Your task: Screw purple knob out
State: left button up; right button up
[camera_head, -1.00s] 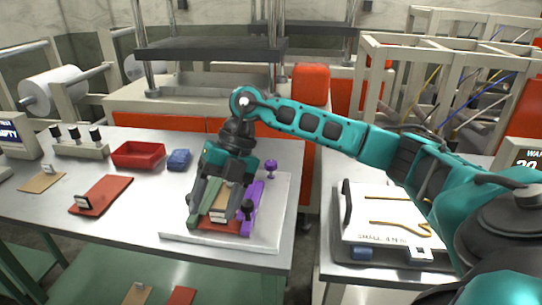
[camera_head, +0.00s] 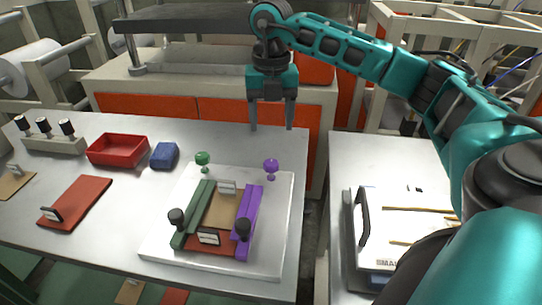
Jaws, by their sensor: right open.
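The purple knob (camera_head: 271,168) stands upright at the back right of the white plate (camera_head: 265,262). My right gripper (camera_head: 271,129) points down with its fingers spread and empty. In the head view it shows just above the knob and does not touch it; how far away it is in depth I cannot tell. A purple bar (camera_head: 250,212) and a green bar (camera_head: 196,208) lie on the plate, with a brown and a red piece between them. A green knob (camera_head: 202,160) stands at the back left. My left gripper is not in view.
Black knobs (camera_head: 243,229) stand at the bars' front ends. Left of the plate are a blue block (camera_head: 164,155), a red tray (camera_head: 118,150) and a red board (camera_head: 75,200). A gap separates this table from the right one, which holds a white board (camera_head: 410,215).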

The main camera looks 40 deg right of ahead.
aim_at(271, 163)
notch_tip(271, 163, down, 11)
jog(key=shift+f, duration=0.1)
jog(key=shift+c, duration=0.3)
jog(key=c, duration=1)
